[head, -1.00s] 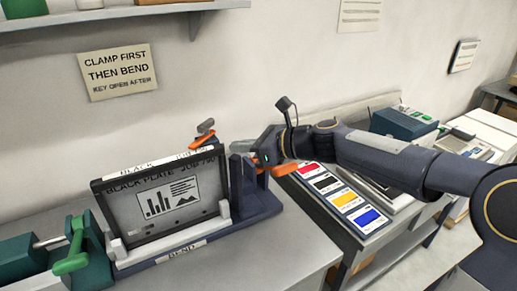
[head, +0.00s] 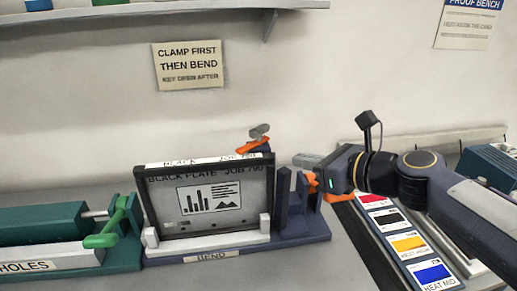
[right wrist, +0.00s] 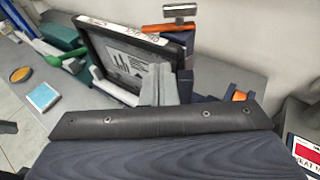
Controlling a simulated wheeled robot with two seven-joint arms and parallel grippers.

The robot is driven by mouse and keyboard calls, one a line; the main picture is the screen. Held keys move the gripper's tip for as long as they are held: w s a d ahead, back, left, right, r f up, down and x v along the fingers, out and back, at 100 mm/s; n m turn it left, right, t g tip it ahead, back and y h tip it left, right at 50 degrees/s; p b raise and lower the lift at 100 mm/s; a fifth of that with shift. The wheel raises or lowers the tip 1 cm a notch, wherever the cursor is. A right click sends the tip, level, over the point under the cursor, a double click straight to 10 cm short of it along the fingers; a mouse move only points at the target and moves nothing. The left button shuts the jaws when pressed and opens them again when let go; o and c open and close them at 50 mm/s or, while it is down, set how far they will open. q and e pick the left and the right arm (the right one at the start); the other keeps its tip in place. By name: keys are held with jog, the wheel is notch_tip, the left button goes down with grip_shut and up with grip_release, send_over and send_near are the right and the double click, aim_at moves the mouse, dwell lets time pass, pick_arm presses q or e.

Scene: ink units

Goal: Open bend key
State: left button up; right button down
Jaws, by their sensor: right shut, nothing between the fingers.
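The bend unit (head: 300,235) is a dark blue fixture labelled BEND. A framed black plate (head: 165,215) stands upright in it. Behind the plate's top right corner is an orange lever with a grey T-shaped handle (head: 259,131), seemingly the bend key; it also shows in the right wrist view (right wrist: 179,12). A second orange piece shows at the unit's right end (right wrist: 238,96). My right gripper (head: 307,160) is shut and empty beside the unit's right-hand post, apart from the T-handle. Its grey fingers show in the right wrist view (right wrist: 160,88). My left gripper is out of view.
A green clamp unit (head: 118,225) stands left of the bend unit. A strip of red, black, yellow and blue cards (head: 408,243) lies to the right. A wall sign (head: 188,65) reads CLAMP FIRST THEN BEND. A shelf (head: 200,10) runs above.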

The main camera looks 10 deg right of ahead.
send_near(251, 147)
notch_tip(251, 147, down, 2)
jog(key=w+a, duration=0.1)
jog(key=w, duration=0.1)
jog(key=shift+w+a+r, duration=0.1)
jog(key=shift+w+a, duration=0.75)
jog(key=shift+w, duration=0.15)
jog(key=shift+w+a+p, duration=0.3)
jog(key=shift+w+a, duration=0.1)
jog(key=shift+w, duration=0.2)
jog(key=shift+d, duration=0.1)
